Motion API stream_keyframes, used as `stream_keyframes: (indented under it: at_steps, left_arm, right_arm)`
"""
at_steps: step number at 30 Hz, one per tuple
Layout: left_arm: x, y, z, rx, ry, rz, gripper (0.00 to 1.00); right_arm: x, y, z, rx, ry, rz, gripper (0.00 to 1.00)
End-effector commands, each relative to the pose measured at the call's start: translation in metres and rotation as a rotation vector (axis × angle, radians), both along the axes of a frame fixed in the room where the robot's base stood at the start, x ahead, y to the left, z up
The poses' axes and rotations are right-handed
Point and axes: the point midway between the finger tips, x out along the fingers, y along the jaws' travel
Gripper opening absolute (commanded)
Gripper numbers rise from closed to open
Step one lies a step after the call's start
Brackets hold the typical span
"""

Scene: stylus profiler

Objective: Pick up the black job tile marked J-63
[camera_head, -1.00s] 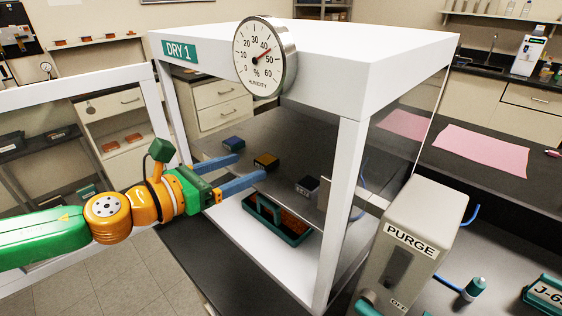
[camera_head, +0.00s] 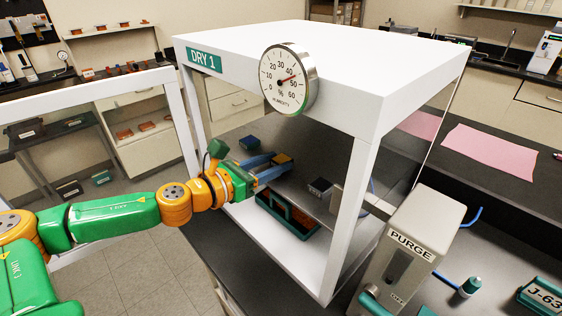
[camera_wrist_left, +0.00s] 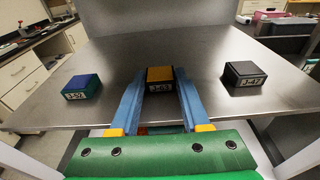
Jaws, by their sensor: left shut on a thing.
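The job tile (camera_wrist_left: 160,76) has black sides, an orange-yellow top and a pale front label that appears to read J-63. It sits on the grey metal shelf inside the DRY 1 cabinet; in the head view its top (camera_head: 282,158) shows at the fingertips. My left gripper (camera_head: 278,165) reaches in through the open front. In the left wrist view its blue fingers (camera_wrist_left: 159,88) lie on both sides of the tile, shut on it. The tile appears at shelf level; I cannot tell whether it touches the shelf. My right gripper is not in view.
A blue-topped tile (camera_wrist_left: 81,87) stands left on the shelf and a black tile (camera_wrist_left: 244,74) right. A teal tray (camera_head: 286,218) lies below the shelf. The cabinet's front post (camera_head: 352,215) and PURGE box (camera_head: 405,250) stand to the right. A teal holder labelled J-63 (camera_head: 543,296) is at lower right.

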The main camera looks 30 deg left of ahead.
Motion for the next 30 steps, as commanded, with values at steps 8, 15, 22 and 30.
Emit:
stream_keyframes:
  at_steps: [8,15,22,30]
  left_arm:
    - [0.000,0.000,0.004,0.000,0.002,0.000,0.00]
    - [-0.007,0.008,0.046,0.004,0.001,0.004,0.00]
    - [-0.046,0.045,0.089,0.010,-0.002,0.008,0.00]
    - [-0.091,0.083,0.117,0.002,-0.002,0.006,0.00]
  right_arm:
    - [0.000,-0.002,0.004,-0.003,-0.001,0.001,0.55]
    - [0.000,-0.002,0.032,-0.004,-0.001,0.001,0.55]
    - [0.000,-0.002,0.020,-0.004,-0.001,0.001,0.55]
    - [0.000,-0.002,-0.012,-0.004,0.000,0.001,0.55]
